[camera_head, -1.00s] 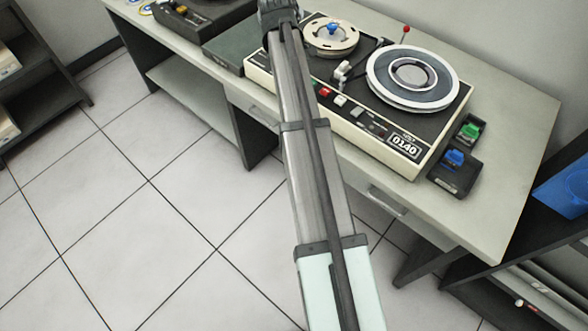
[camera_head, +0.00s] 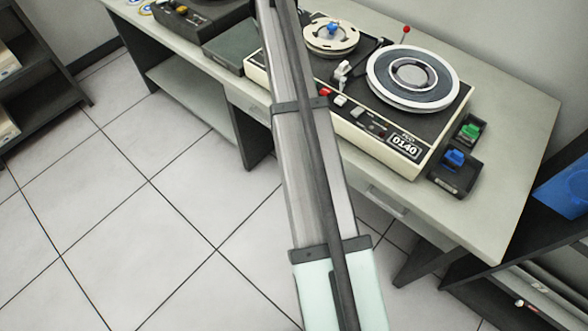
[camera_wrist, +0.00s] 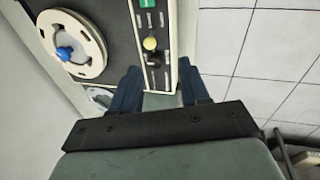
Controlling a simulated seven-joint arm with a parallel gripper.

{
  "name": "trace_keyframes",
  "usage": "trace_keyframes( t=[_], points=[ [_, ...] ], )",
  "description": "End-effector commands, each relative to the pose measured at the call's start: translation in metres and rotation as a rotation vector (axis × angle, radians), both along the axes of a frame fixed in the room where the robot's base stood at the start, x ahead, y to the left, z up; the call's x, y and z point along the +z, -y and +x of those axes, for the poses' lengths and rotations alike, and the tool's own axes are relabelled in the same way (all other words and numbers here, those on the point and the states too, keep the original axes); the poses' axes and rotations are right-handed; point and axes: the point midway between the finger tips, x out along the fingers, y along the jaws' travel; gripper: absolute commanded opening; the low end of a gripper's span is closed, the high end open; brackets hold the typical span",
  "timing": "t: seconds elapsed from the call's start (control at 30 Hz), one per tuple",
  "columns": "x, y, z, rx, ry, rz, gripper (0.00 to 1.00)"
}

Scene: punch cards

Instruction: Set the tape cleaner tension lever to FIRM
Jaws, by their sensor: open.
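The tape machine (camera_head: 425,140) stands on the desk, partly behind my arm in the head view. In the wrist view, its front strip (camera_wrist: 163,68) carries a small yellow ball knob (camera_wrist: 150,43) on a dark panel with pale marks. This may be the tension lever; its label is too small to read. My gripper (camera_wrist: 160,82) is open and empty. Its two dark blue fingers straddle the end of that strip in the picture, with the yellow knob just beyond the tips, apart from them. My gripper is outside the head view.
A cream reel with a blue hub (camera_wrist: 64,54) lies beside the strip. A larger reel (camera_head: 412,75), a red-tipped lever (camera_head: 406,30) and a tray with a blue item (camera_head: 455,157) are farther right. Another dark machine (camera_head: 182,18) stands at left. Open floor lies in front.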

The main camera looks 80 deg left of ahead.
Motion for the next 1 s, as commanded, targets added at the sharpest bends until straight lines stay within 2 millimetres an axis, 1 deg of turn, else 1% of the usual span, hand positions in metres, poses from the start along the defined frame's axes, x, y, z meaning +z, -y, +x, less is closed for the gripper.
trace_keyframes(
  t=[0.03,0.3,0.67,1.0],
  points=[
    [-0.009,0.005,0.0,-0.02,-0.009,0.005,0.45],
    [-0.05,0.018,-0.003,-0.14,-0.073,0.042,0.45],
    [-0.104,0.04,-0.007,-0.313,-0.166,0.085,0.45],
    [-0.152,0.065,-0.01,-0.489,-0.264,0.119,0.45]
  ],
)
